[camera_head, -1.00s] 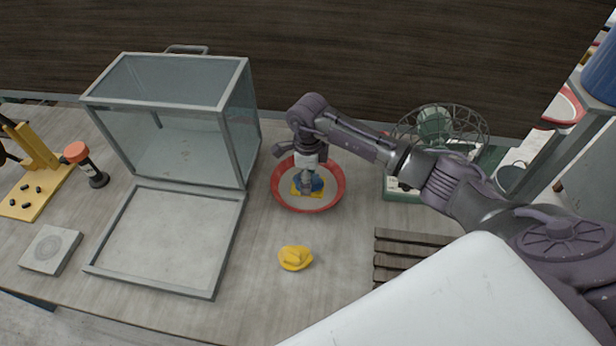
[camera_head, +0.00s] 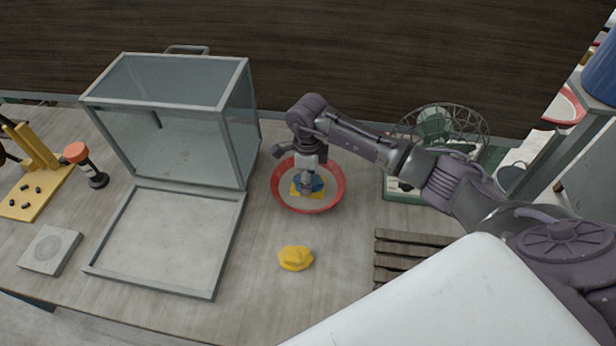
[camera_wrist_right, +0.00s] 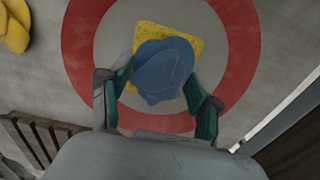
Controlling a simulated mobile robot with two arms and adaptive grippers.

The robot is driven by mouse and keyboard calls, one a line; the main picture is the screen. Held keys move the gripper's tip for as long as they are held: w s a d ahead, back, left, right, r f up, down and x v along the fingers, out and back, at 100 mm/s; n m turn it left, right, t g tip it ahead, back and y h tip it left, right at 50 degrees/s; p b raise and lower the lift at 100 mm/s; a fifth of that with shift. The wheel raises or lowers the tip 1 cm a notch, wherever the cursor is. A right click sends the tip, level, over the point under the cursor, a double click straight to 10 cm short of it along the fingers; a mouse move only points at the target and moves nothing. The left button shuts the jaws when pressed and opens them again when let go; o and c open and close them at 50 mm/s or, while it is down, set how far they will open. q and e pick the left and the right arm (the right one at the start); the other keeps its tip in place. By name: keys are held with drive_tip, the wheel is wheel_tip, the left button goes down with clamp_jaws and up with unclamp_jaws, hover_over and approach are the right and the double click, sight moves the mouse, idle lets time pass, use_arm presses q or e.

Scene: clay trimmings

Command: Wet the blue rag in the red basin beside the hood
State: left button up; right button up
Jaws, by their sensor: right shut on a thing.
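The red basin (camera_head: 337,195) stands on the table to the right of the glass hood (camera_head: 185,150). My right gripper (camera_head: 306,190) points down into the basin. It is shut on the blue rag (camera_wrist_right: 160,68), which is bunched between the fingers in the right wrist view. In the head view only a bit of the rag (camera_head: 317,184) shows beside the fingers. A yellow sponge-like piece (camera_wrist_right: 195,43) lies in the basin under the rag. Whether the rag touches it or the basin floor I cannot tell. My left gripper is not in view.
A crumpled yellow cloth (camera_head: 295,258) lies in front of the basin. A slatted wooden rack (camera_head: 400,257) and a fan (camera_head: 436,128) are to the right. The hood's lowered front panel (camera_head: 165,240) lies to the left. Table around the yellow cloth is clear.

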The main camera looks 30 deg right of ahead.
drive_tip(key=shift+r+p, duration=2)
drive_tip(key=shift+r, duration=1.5)
